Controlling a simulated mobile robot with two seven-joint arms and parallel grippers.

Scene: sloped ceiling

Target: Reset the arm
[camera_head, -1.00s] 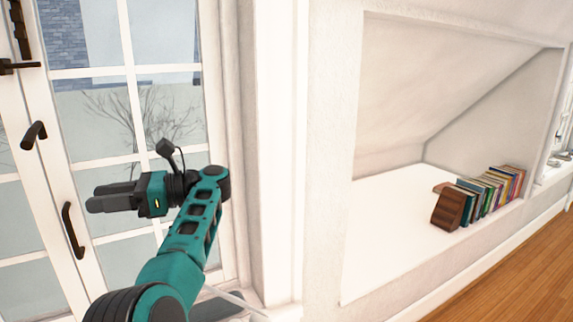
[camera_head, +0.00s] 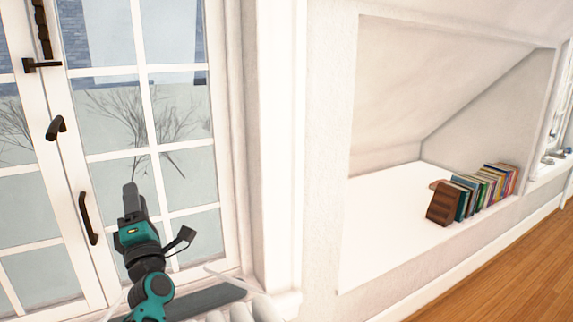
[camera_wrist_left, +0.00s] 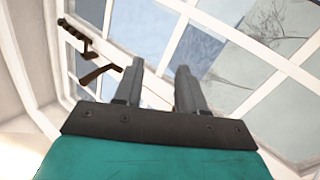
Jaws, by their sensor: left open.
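My left arm shows at the lower left in the head view, in front of the window. Its gripper (camera_head: 130,197) points up, with the fingers seen nearly edge-on. In the left wrist view the two dark fingers (camera_wrist_left: 160,80) stand apart with nothing between them, so the gripper is open and empty. The window panes and frame show beyond the fingertips. My right gripper is in neither view.
A white-framed window (camera_head: 150,100) with dark handles (camera_head: 89,218) stands behind the arm. A wall niche (camera_head: 385,220) at the right holds a row of books (camera_head: 487,190) and a brown bookend (camera_head: 443,204). Wooden floor (camera_head: 500,280) lies at lower right.

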